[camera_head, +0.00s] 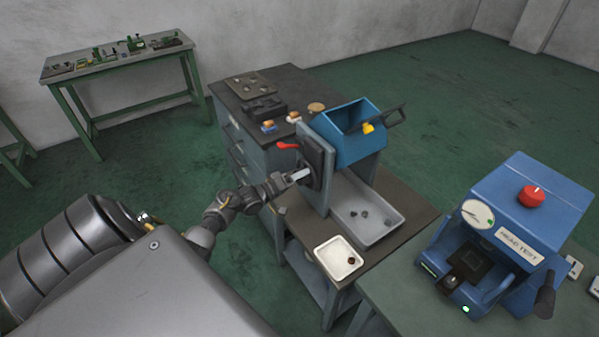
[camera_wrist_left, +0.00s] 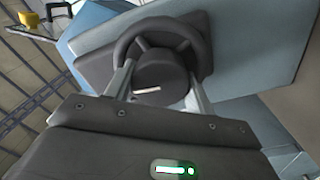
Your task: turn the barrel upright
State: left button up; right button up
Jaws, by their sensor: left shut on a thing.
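The blue barrel (camera_head: 358,148) is mounted on a grey upright stand (camera_head: 318,140). Its open mouth faces mostly upward, and a dark-framed lid with a yellow knob (camera_head: 368,127) stands open at its right. I cannot tell whether the barrel is exactly level. A black handwheel (camera_wrist_left: 165,50) is on the near side of the stand. My left gripper (camera_head: 300,174) is at this wheel. In the left wrist view its fingers (camera_wrist_left: 158,88) are closed on either side of the wheel's hub, which carries a pale mark. My right gripper is not in view.
A red lever (camera_head: 287,145) sticks out just above my left gripper. A grey tray (camera_head: 372,215) lies below the barrel, and a white tray (camera_head: 338,258) stands nearer. A blue press tester (camera_head: 510,235) is at the right. A dark-topped cabinet (camera_head: 240,88) stands behind.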

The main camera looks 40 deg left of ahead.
pick_arm(q)
jog(key=shift+n, duration=0.6)
jog(key=o, duration=1)
jog(key=shift+c, duration=0.2)
jog(key=b+v, duration=0.1)
jog(key=v, duration=1)
jog(key=shift+b, duration=0.3)
jog(key=shift+w+d, duration=0.1)
